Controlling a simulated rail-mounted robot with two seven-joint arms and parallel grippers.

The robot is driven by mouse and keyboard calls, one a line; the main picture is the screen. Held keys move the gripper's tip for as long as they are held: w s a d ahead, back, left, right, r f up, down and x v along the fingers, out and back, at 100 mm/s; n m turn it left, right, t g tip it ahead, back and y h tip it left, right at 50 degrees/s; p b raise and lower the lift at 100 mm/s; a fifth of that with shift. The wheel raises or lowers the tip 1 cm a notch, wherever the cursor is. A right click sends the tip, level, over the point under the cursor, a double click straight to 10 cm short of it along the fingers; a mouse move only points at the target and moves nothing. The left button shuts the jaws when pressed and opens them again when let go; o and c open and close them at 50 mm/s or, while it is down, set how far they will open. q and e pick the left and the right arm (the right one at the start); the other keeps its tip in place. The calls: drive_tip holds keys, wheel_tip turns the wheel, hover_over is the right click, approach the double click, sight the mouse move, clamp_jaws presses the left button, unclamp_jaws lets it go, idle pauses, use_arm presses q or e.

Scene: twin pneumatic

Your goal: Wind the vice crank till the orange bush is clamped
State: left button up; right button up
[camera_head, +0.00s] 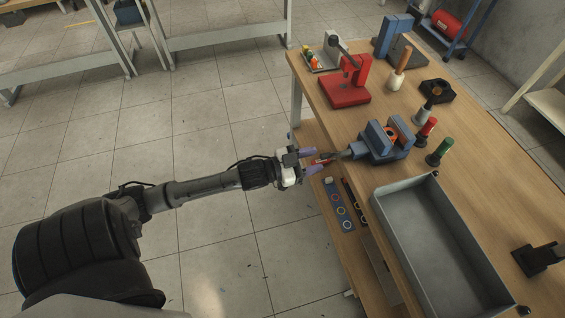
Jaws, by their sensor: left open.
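The blue vice (383,142) is fixed near the left edge of the workbench. The orange bush (391,134) shows between its jaws; I cannot tell whether the jaws touch it. The vice crank (324,160) sticks out from the vice's left side past the bench edge, its reddish end small in the view. My left gripper (312,160) is open, its purple fingers at the crank's end, apparently on either side of it. My right gripper is not in view.
A grey metal tray (374,199) stands right of my gripper at the bench's front. Red and green-topped handles (440,152) stand beside the vice. A red press (346,91) stands behind it. A lower shelf with a blue ringed strip (338,204) lies below the edge.

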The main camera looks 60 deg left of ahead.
use_arm(q)
drive_tip(key=p+v, duration=0.2)
drive_tip(key=v, duration=0.8)
drive_tip(key=shift+p, duration=0.3)
drive_tip(key=shift+w, duration=0.1)
